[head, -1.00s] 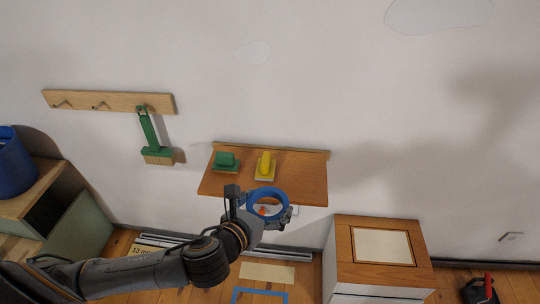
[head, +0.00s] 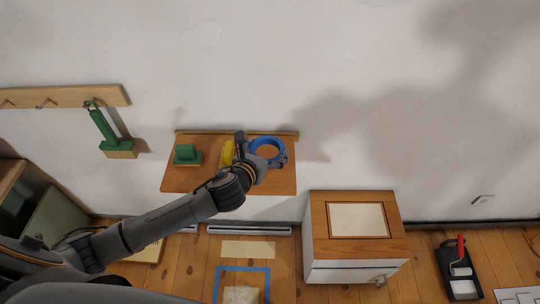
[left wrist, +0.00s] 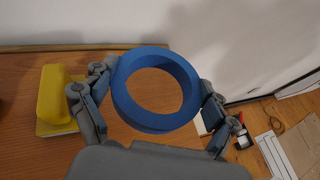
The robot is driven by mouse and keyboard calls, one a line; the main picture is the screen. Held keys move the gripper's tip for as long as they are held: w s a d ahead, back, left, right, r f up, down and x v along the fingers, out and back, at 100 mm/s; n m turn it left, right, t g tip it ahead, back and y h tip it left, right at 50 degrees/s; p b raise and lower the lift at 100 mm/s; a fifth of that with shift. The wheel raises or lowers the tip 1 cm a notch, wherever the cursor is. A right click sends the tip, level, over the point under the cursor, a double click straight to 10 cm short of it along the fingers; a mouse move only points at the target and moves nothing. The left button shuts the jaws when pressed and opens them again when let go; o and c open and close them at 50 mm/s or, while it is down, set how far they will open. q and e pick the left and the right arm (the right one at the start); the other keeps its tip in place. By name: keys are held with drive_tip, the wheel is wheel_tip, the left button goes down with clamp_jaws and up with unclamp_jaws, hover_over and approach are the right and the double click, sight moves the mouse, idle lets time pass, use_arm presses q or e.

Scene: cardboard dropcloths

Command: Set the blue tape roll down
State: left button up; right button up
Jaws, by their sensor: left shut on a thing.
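The blue tape roll (head: 267,150) is a ring held by my left gripper (head: 262,158) over the right part of a wooden wall shelf (head: 180,180). In the left wrist view the roll (left wrist: 126,105) sits between the two fingers (left wrist: 155,100), one on each side, with shelf wood showing through its hole. The left gripper is shut on it. I cannot tell whether the roll touches the shelf. My right gripper is not in view.
A yellow-handled block (head: 228,153) stands just left of the gripper, and a green block (head: 187,154) farther left. A green brush (head: 107,130) hangs from a wall rack. A white cabinet with a wooden top (head: 316,222) stands lower right.

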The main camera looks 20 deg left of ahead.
use_arm(q)
drive_tip(key=w+f, duration=0.2)
drive_tip(key=f, duration=0.1)
drive_tip(key=shift+w+d+f, duration=0.1)
drive_tip(key=shift+w+f, duration=0.15)
drive_tip(key=shift+w, duration=0.1)
drive_tip(key=shift+w+f, duration=0.2)
drive_tip(key=shift+f, duration=1.6)
drive_tip(key=shift+f+b, duration=0.15)
drive_tip(key=shift+b, duration=0.2)
drive_tip(key=o, duration=1)
drive_tip(key=shift+c, duration=0.2)
